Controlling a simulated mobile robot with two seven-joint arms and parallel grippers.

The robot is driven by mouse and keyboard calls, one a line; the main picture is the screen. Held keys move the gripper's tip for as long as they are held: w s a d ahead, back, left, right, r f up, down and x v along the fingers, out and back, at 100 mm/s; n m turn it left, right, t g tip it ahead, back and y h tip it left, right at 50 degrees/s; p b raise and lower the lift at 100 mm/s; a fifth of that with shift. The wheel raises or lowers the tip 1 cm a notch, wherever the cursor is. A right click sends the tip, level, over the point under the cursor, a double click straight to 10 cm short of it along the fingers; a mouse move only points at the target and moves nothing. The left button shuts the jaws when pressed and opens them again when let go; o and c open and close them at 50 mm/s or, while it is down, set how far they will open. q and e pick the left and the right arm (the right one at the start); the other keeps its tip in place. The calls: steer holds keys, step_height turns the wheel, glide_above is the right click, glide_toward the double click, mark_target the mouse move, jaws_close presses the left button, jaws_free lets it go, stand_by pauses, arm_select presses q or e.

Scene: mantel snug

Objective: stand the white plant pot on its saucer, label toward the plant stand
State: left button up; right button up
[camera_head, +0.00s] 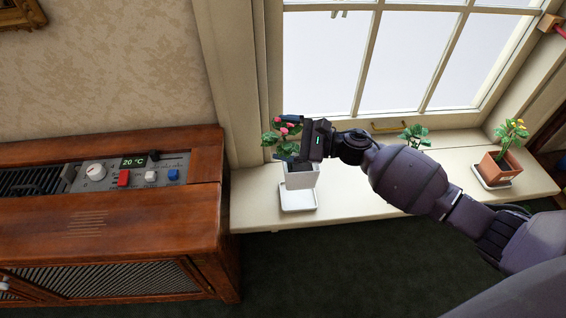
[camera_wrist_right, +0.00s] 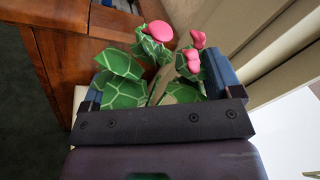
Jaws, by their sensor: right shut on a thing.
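The white plant pot (camera_head: 301,179) holds a plant with green leaves and pink flowers (camera_head: 287,130). My right gripper (camera_head: 289,138) is shut on the pot near its top and holds it over the white square saucer (camera_head: 298,203) on the window sill. The pot looks about upright; I cannot tell whether its base touches the saucer. In the right wrist view the leaves and pink flowers (camera_wrist_right: 160,34) show between the blue fingers (camera_wrist_right: 160,85), and the pot is hidden. I see no label on the pot. I cannot make out a plant stand. My left gripper is not in view.
A wooden cabinet (camera_head: 110,231) with a control panel stands left of the sill. A terracotta pot (camera_head: 496,170) with yellow flowers stands at the sill's right. A green plant (camera_head: 415,132) is partly behind my arm. The window (camera_head: 420,60) is close behind.

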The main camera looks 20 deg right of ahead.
mark_target(291, 164)
step_height(291, 164, down, 2)
steer(key=shift+f, duration=0.1)
steer(key=shift+f+b, duration=0.3)
steer(key=shift+f, duration=0.3)
step_height(291, 164, down, 5)
steer(key=shift+r+b, duration=0.1)
steer(key=shift+b, duration=0.65)
steer(key=shift+f, duration=0.3)
steer(key=shift+r, duration=0.1)
steer(key=shift+f, duration=0.35)
steer(key=o, duration=1.4)
steer(key=shift+r, duration=0.1)
steer(key=shift+c, duration=0.2)
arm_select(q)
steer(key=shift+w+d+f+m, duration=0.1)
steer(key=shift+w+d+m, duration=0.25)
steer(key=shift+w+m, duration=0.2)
